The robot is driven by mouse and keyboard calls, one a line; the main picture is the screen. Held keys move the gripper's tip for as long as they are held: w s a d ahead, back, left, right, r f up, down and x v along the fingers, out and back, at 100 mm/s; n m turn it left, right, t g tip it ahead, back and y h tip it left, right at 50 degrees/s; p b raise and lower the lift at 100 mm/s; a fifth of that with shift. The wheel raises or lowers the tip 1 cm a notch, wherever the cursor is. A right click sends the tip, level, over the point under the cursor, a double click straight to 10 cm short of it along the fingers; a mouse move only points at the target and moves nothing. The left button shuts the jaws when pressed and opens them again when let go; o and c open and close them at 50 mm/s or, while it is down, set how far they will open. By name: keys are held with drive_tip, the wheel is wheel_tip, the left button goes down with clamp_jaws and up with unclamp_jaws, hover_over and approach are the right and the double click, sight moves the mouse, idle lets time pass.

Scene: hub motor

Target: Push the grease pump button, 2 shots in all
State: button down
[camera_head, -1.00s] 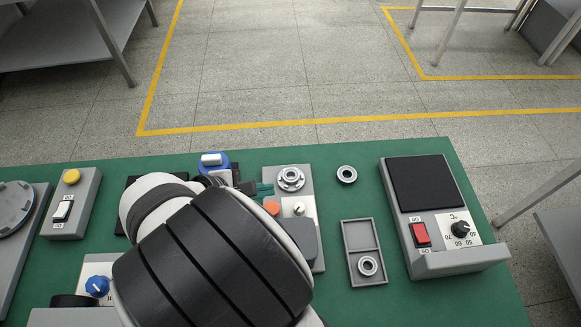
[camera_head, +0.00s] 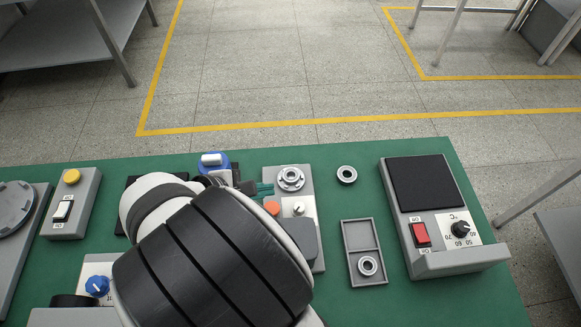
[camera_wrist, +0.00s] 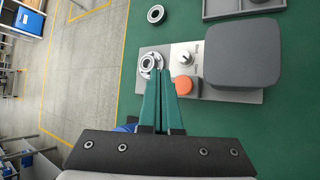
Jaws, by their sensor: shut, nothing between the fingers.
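In the head view the orange button (camera_head: 272,208) shows just right of my arm, looking raised. My gripper (camera_wrist: 160,80) has two teal fingers, closed together and empty. The fingertips lie just left of the button in the wrist view, near the round metal ring seat (camera_wrist: 148,63). I cannot tell their height above the plate. In the head view the gripper (camera_head: 264,189) is mostly hidden behind my arm.
A loose bearing ring (camera_head: 347,174) lies right of the pump. A grey tray (camera_head: 361,235) holds another ring. A heater unit (camera_head: 437,263) with red switch and dial stands at the right. A switch box (camera_head: 85,215) with yellow button stands left.

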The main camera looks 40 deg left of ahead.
idle(0.3)
wheel_tip(320, 180, up, 4)
drive_tip(key=shift+f, duration=0.1)
idle(0.3)
drive_tip(key=shift+f, duration=4.4)
drive_tip(key=shift+f, duration=0.1)
drive_tip(key=shift+f, duration=0.3)
